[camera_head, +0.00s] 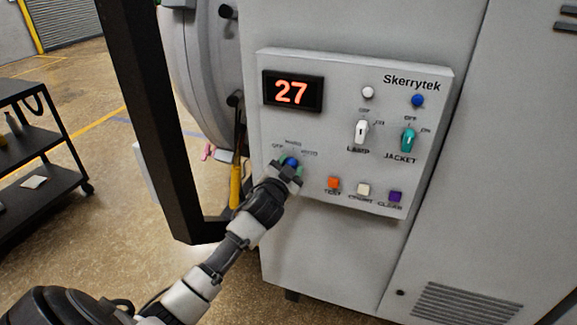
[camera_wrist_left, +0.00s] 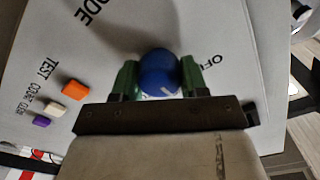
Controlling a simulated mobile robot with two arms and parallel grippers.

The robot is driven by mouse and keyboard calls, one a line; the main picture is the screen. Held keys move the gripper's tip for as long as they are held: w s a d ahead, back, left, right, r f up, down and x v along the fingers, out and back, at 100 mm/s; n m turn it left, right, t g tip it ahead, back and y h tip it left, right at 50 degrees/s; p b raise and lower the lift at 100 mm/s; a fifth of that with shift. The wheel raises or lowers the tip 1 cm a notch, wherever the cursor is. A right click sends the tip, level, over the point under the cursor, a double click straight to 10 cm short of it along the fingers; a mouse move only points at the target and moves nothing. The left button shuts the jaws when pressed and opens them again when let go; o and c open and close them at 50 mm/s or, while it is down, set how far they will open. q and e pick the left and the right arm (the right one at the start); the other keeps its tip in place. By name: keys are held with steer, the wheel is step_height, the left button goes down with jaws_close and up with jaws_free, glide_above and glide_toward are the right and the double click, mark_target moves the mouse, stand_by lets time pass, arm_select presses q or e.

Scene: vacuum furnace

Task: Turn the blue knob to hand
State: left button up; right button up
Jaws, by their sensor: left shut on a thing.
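The blue knob (camera_head: 291,161) is on the lower left of the grey control panel (camera_head: 345,75), with small labels around it that are hard to read in the head view. My left gripper (camera_head: 286,170) reaches it from below and covers part of it. In the left wrist view the round blue knob (camera_wrist_left: 159,70) sits between the two green fingers of my left gripper (camera_wrist_left: 160,80), which are shut on its sides. A pale pointer mark shows on the knob's edge nearest the gripper body. An "OFF" label is beside it. My right gripper is not in view.
Orange (camera_head: 333,183), cream (camera_head: 363,190) and purple (camera_head: 395,196) buttons sit right of the knob. White (camera_head: 361,132) and teal (camera_head: 408,139) switches are above them. The display (camera_head: 292,92) reads 27. A dark upright frame (camera_head: 155,110) stands left of my gripper.

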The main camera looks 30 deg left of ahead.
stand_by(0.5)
arm_select(q)
steer(key=o, duration=0.9)
steer(key=b+v, duration=0.2)
steer(key=v, duration=0.9)
steer(key=shift+a, duration=0.1)
steer(key=shift+w+f, duration=0.1)
